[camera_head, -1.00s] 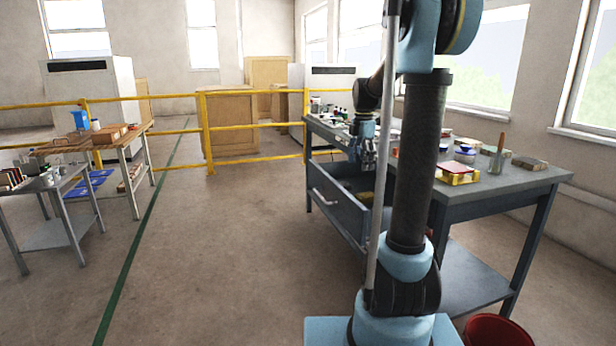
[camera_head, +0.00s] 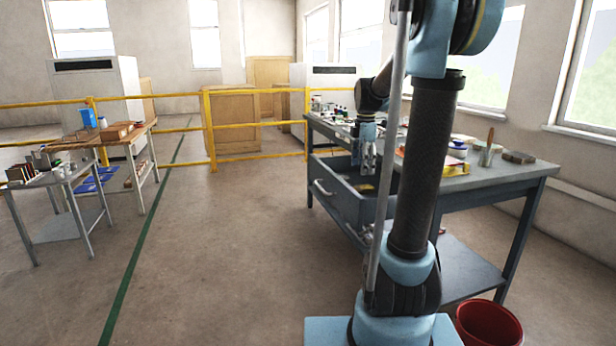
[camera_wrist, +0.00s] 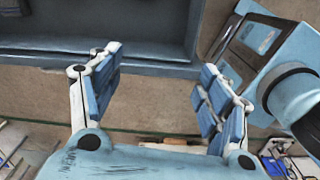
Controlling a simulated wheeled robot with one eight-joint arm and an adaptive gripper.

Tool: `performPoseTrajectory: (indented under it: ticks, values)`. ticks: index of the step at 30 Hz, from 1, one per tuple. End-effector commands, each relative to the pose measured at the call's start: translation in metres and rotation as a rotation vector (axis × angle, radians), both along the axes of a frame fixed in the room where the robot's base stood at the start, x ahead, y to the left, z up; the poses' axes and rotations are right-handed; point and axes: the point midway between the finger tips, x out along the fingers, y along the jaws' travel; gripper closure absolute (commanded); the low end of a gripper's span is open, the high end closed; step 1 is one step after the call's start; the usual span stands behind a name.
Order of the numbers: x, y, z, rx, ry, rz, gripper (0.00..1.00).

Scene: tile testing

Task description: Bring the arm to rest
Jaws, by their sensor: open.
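My arm is raised, and its far end hangs down beside the grey workbench (camera_head: 510,174). My gripper (camera_head: 364,170) shows in the head view above the open drawer (camera_head: 335,205) on the bench's near side. In the wrist view my gripper (camera_wrist: 160,82) has its two blue-padded fingers spread wide apart, with nothing between them. Part of a blue-grey panel or drawer wall (camera_wrist: 150,55) lies beyond the fingertips there. My thick upright arm link hides the middle of the bench in the head view.
A red bin (camera_head: 488,325) stands on the floor right of my base. A small metal table (camera_head: 60,178) and a wooden-topped table (camera_head: 140,132) stand at left. A yellow railing (camera_head: 260,123) crosses behind. Open floor lies between the tables and bench.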

Motion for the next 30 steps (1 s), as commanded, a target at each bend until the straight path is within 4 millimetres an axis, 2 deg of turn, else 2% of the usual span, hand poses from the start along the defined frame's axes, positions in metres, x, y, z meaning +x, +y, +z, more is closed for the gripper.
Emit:
performPoseTrajectory:
  ticks: [5, 14, 23, 30]
  values:
    - [-0.030, 0.001, -0.001, 0.003, -0.013, -0.131, 0.29]
    - [-0.107, 0.003, -0.016, 0.022, -0.051, -0.503, 0.29]
    - [-0.182, 0.004, -0.047, 0.059, -0.088, -0.900, 0.29]
    - [-0.236, 0.004, -0.084, 0.099, -0.111, -1.220, 0.29]
